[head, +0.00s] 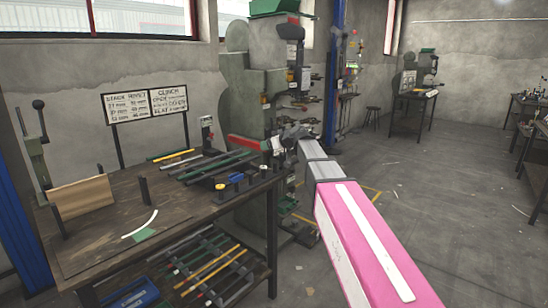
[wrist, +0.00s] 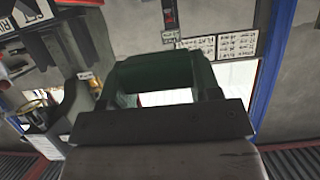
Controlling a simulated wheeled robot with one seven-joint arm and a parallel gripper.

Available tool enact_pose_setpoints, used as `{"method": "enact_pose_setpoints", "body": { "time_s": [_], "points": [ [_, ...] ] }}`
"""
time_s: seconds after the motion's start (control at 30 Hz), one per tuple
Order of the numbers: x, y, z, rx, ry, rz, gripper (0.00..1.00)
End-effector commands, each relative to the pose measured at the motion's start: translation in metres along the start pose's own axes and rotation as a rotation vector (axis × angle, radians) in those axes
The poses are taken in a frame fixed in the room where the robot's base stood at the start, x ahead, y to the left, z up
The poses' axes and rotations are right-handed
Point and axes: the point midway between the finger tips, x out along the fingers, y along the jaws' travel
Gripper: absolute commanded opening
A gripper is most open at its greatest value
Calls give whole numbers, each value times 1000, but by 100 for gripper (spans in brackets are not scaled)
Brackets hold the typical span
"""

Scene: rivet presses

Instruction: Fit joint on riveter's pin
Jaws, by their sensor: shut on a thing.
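My gripper (head: 290,131) is at the end of my pink and grey arm, in front of the tall grey-green riveting press (head: 262,88). In the wrist view my gripper (wrist: 155,88) is shut on a rounded green piece (wrist: 150,72), which I take to be the joint. The piece lies crosswise between the two fingers. In the head view the held piece is too small to tell apart. The riveter's pin cannot be made out in either view, so I cannot tell whether the joint touches it.
A dark workbench (head: 110,235) with rods, small pegs and a wooden block stands at the left, a lower shelf of rods beneath. Two signboards (head: 147,104) stand behind it. A blue post (head: 335,60) rises beyond the press. Open floor (head: 425,185) lies to the right.

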Motion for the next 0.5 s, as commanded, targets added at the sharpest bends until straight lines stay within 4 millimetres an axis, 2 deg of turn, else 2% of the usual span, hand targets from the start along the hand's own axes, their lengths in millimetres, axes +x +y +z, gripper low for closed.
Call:
{"method": "enact_pose_setpoints", "body": {
  "time_s": [0.03, 0.1, 0.2, 0.37, 0.5],
  "points": [
    [3, 11, 5, 1, -1, 1, 34],
    [4, 21, 11, 2, -1, 1, 34],
    [5, 29, 16, 0, 0, 1, 34],
    [6, 32, 21, 0, 0, 0, 34],
    [12, 31, 36, 0, -2, -1, 34]
  ]
}}
